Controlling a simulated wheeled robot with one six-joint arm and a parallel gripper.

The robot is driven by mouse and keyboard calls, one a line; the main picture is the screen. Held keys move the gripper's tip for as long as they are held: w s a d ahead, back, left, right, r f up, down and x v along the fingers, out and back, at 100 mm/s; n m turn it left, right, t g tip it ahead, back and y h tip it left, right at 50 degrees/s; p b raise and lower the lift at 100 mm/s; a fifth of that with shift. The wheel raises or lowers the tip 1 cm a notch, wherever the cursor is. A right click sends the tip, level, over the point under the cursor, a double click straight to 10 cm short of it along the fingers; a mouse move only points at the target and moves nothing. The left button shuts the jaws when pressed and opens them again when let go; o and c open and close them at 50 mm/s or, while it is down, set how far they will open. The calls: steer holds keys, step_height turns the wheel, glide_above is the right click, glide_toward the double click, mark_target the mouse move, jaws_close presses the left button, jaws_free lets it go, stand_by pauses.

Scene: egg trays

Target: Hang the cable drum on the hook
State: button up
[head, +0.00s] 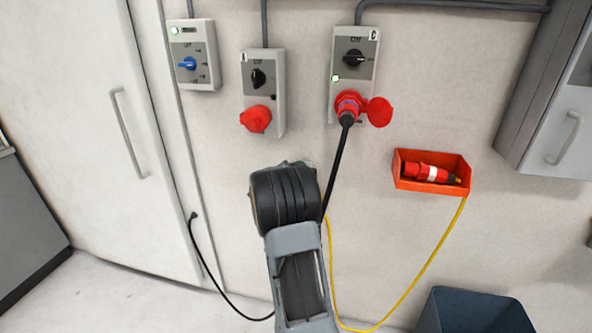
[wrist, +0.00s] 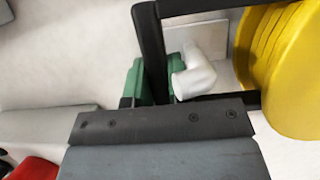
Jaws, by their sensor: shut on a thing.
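The cable drum (wrist: 290,70) shows in the wrist view at the right edge as a big yellow coil, cut off by the frame. A black bar frame (wrist: 152,35) reaches left from it. My gripper (wrist: 150,80) has green pads on both sides of this frame's upright bar and is shut on it. Just right of the pads, a white rounded peg (wrist: 196,76) stands before a pale plate on the wall; it looks like the hook. I cannot tell whether the frame touches it. In the head view my arm hides the gripper, drum and hook.
A yellow cable (head: 415,275) loops from an orange wall bin (head: 432,187) holding a red plug (head: 432,173) down behind my arm. Switch boxes (head: 263,80) line the wall; a black cable hangs from a red plug (head: 349,105). A dark blue bin (head: 475,312) stands lower right.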

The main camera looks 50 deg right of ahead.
steer(key=shift+s+d+f, duration=0.2)
steer(key=shift+s+f, duration=0.1)
steer(key=shift+f, duration=0.45)
steer(key=o, duration=0.3)
steer(key=shift+o, duration=0.9)
steer(key=shift+f, duration=0.15)
steer(key=shift+a+f, duration=0.1)
steer(key=shift+a, duration=0.15)
steer(key=shift+o, duration=1)
steer(key=s+a+r+p, duration=0.1)
steer(key=a, duration=1.2)
steer(key=shift+s+a+r, duration=0.3)
